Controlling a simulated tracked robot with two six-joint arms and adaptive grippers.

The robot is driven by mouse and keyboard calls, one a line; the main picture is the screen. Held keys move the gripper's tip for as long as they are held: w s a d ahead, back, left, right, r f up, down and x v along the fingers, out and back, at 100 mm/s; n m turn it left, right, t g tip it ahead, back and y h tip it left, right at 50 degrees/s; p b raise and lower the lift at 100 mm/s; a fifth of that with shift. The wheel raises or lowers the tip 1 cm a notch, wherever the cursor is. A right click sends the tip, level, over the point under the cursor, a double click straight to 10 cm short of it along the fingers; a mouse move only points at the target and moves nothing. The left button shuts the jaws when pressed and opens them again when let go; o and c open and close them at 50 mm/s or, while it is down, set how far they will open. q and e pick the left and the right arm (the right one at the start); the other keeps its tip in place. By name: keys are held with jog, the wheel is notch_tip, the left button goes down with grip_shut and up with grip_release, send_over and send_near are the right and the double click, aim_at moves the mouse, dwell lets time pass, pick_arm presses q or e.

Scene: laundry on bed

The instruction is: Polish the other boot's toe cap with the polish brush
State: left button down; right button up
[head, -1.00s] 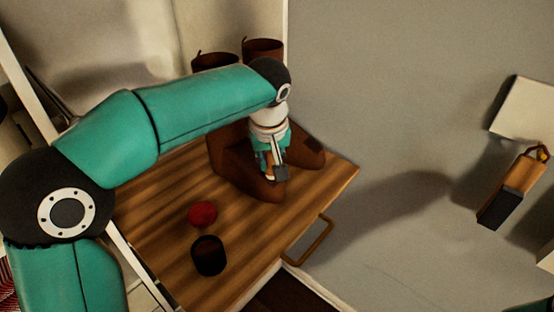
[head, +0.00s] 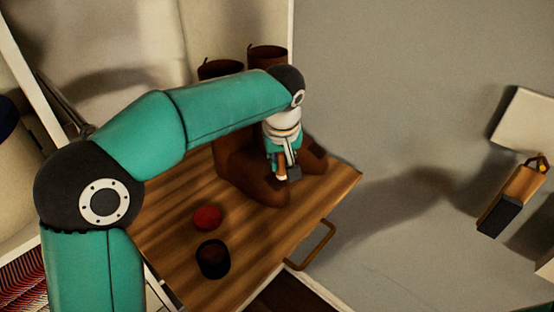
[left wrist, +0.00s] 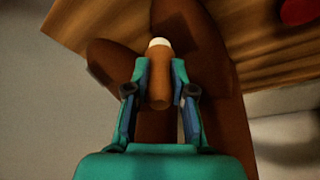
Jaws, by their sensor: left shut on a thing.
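Two brown boots stand side by side on a wooden tabletop (head: 165,225). The nearer boot (head: 262,188) has its toe toward the front. The other boot (head: 315,160) is just right of it, partly hidden by my arm. My left gripper (head: 287,167) is over the boots' toe area, shut on the polish brush (head: 281,165). In the left wrist view the brush (left wrist: 159,80) is an orange-brown handle with a pale end between the fingers (left wrist: 160,85). Both boots lie below it; its bristles and any contact are unclear. My right gripper is out of view.
A red round thing (head: 207,217) and a dark open container (head: 213,258) are on the near tabletop. A curved handle (head: 318,248) sticks out at its right edge. A grey wall (head: 420,80) is close behind; a brown-and-black object (head: 510,200) is at far right.

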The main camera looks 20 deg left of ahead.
pick_arm(q)
jog(key=shift+s+a+f+b, duration=0.2)
jog(key=shift+s+b, duration=0.3)
jog(key=shift+b, duration=0.15)
jog(key=shift+s+a+b, duration=0.3)
jog(key=shift+s+b, duration=0.15)
jog(key=shift+s, duration=0.25)
jog(key=shift+s+a+b, duration=0.25)
jog(key=shift+s+b, duration=0.2)
jog(key=shift+s, duration=0.2)
jog(key=shift+w+d+r+p, duration=0.15)
jog(key=shift+w+d+p, duration=0.05)
jog(key=shift+w+p, duration=0.4)
jog(key=shift+w+d+p, duration=0.2)
jog(key=shift+w+p, duration=0.25)
jog(key=shift+w, duration=0.05)
jog(key=shift+w+d+p, duration=0.2)
jog(key=shift+w+p, duration=0.2)
jog(key=shift+w, duration=0.1)
jog(key=shift+w+d, duration=0.15)
jog(key=shift+w, duration=0.15)
jog(key=shift+s+d+r+p, duration=0.15)
jog(key=shift+d+r+p, duration=0.25)
jog(key=shift+r+p, duration=0.4)
jog(key=shift+s+d+r+p, duration=0.15)
jog(key=shift+d+r+p, duration=0.2)
jog(key=shift+r+p, duration=0.45)
jog(key=shift+s+d+r+p, duration=0.15)
jog(key=shift+d+r+p, duration=0.35)
jog(key=shift+r, duration=0.55)
